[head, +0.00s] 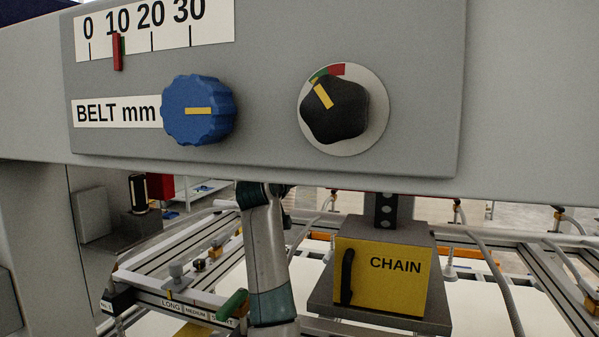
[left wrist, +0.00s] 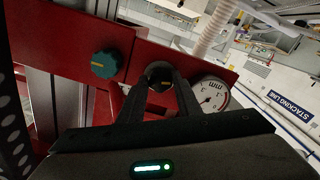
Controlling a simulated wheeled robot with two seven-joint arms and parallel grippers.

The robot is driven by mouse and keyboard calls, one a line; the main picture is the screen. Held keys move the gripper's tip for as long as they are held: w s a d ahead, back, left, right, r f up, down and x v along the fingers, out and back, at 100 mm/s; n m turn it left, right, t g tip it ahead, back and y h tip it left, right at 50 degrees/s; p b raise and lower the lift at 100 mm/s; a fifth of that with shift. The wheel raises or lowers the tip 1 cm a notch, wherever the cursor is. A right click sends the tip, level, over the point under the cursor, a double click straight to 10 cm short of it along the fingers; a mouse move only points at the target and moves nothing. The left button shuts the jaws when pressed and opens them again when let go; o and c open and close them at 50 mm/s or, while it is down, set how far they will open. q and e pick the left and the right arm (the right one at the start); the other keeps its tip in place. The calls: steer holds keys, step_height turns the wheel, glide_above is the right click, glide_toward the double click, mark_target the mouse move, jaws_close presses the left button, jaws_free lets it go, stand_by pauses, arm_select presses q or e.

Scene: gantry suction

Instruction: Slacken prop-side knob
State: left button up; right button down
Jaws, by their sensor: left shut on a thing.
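In the left wrist view, a red panel (left wrist: 60,37) carries a small black knob (left wrist: 158,69) with a yellow mark. A teal lobed knob (left wrist: 106,64), also with a yellow mark, sits to its left on the panel. A round white mm dial (left wrist: 211,95) is to its right. My left gripper (left wrist: 159,77) is shut on the black knob, one dark finger on each side of it. The fingers hide the knob's lower part. No label shows which knob is prop-side. My right gripper is in neither view.
In the head view, a grey panel carries a blue knob (head: 198,111), a black knob (head: 335,109) and a belt scale (head: 153,28) with a red pointer near 10. Below are a yellow CHAIN box (head: 381,278) and a frame of rails (head: 165,245). My arm passes between them.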

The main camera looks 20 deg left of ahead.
arm_select(q)
steer(key=o, duration=1.1)
steer(key=shift+c, duration=0.2)
steer(key=shift+s, duration=0.15)
steer(key=s+b, duration=0.8)
steer(key=s, duration=0.9)
steer(key=shift+a+b, duration=0.3)
steer(key=shift+a, duration=0.05)
